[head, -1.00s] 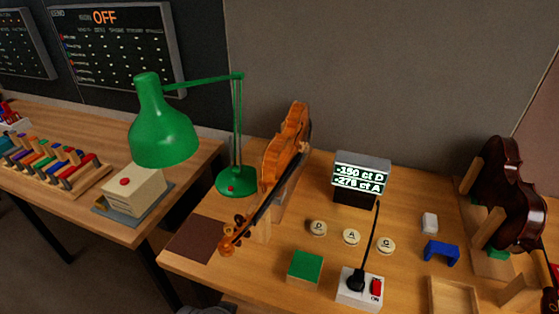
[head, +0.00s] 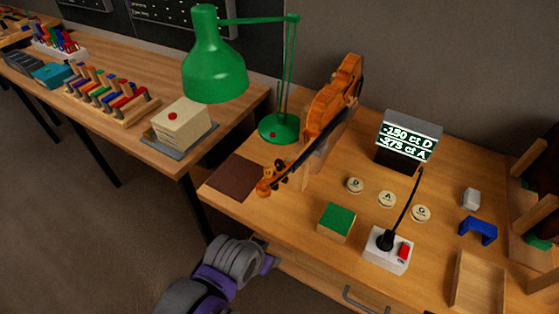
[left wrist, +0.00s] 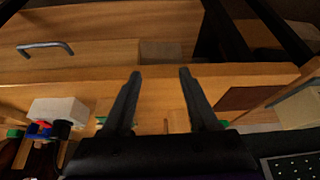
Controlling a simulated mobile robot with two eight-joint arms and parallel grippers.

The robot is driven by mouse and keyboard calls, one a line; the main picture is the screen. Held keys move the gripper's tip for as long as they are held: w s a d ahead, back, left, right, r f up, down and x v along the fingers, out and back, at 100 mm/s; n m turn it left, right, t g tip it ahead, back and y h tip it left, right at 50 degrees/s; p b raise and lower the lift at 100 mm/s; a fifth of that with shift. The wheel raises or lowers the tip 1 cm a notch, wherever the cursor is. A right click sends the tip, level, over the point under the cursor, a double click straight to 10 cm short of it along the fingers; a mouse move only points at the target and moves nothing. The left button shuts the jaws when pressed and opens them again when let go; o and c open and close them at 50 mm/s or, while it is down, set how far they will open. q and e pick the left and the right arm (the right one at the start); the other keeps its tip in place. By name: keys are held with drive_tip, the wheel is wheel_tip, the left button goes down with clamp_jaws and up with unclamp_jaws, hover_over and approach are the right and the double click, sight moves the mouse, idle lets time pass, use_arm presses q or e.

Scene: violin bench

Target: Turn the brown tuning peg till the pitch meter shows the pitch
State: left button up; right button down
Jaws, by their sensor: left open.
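The orange-brown violin (head: 332,98) leans in its wooden stand on the bench, its scroll end low and toward me. Several small tuning pegs (head: 279,166) sit at its pegbox; they are too small to tell surely which is the brown one. The pitch meter (head: 408,139) is lit and reads about -150 ct D and -275 ct A. My left gripper (left wrist: 160,72) is open and empty in the left wrist view, near the bench's front edge. In the head view my left arm is low, in front of the bench, apart from the violin. My right gripper is not in view.
The green lamp (head: 215,75) stands behind and left of the violin. A dark brown mat (head: 236,179) is left of the scroll.

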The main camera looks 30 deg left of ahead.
use_arm(q)
wheel_tip(320, 180, up, 24)
drive_tip(key=g+b, duration=0.5)
drive_tip(key=b, duration=0.1)
hover_over(279, 160)
drive_tip(key=shift+m, duration=0.5)
wheel_tip(279, 160, down, 11)
drive_tip(key=shift+r+b, duration=0.1)
drive_tip(key=shift+b, duration=0.95)
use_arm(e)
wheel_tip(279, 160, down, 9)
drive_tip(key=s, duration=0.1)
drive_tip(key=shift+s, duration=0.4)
use_arm(q)
clamp_jaws()
